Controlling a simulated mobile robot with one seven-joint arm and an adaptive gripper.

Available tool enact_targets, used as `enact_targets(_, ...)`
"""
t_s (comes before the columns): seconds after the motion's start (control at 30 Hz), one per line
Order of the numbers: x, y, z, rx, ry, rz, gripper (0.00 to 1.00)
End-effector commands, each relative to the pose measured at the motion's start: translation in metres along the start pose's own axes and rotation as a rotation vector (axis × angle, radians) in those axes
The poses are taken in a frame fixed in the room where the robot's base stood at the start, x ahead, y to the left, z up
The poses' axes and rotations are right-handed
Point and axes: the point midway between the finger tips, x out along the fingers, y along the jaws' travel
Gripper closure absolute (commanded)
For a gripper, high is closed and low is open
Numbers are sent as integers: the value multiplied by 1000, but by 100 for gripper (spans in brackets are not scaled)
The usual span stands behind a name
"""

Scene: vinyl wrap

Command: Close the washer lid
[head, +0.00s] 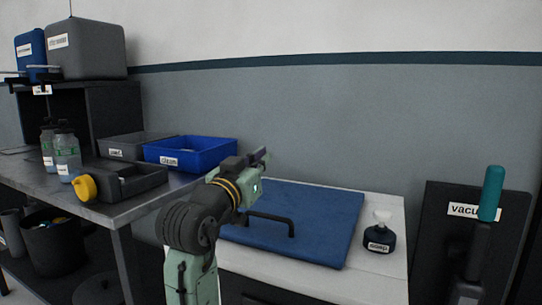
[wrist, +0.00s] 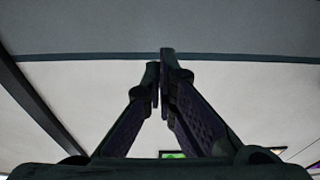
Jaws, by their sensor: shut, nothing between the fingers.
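The blue washer lid (head: 315,215) lies flat, or nearly so, on the white washer top (head: 385,270). Its dark bar handle (head: 272,217) is on the front part. My gripper (head: 262,155) is raised above the lid's back left corner and points away toward the wall. My arm hides the lid's left side. In the wrist view, the dark fingers (wrist: 163,80) are together with nothing between them. The washer does not clearly show in the wrist view.
A dark bottle labelled soap (head: 378,238) stands right of the lid. The vacuum's teal handle (head: 491,193) rises at the far right. On the left, a metal table (head: 100,205) holds a blue bin (head: 190,152), a yellow-capped tool box (head: 122,182) and bottles (head: 67,155).

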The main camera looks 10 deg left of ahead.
Motion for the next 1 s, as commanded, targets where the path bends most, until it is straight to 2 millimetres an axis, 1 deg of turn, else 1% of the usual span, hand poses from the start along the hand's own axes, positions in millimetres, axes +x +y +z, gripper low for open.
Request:
enact_targets(0.03,-12,0,19,2,3,-2,100)
enact_targets(0.1,-23,0,34,2,1,-2,100)
enact_targets(0.3,-45,0,71,1,0,-1,100)
enact_targets(0.4,-52,0,84,1,-2,-1,100)
enact_targets(0.5,-56,0,94,1,-1,0,100)
enact_targets(0.7,-61,-1,106,0,-6,0,100)
enact_targets(1.0,-61,-2,110,-3,-11,-1,100)
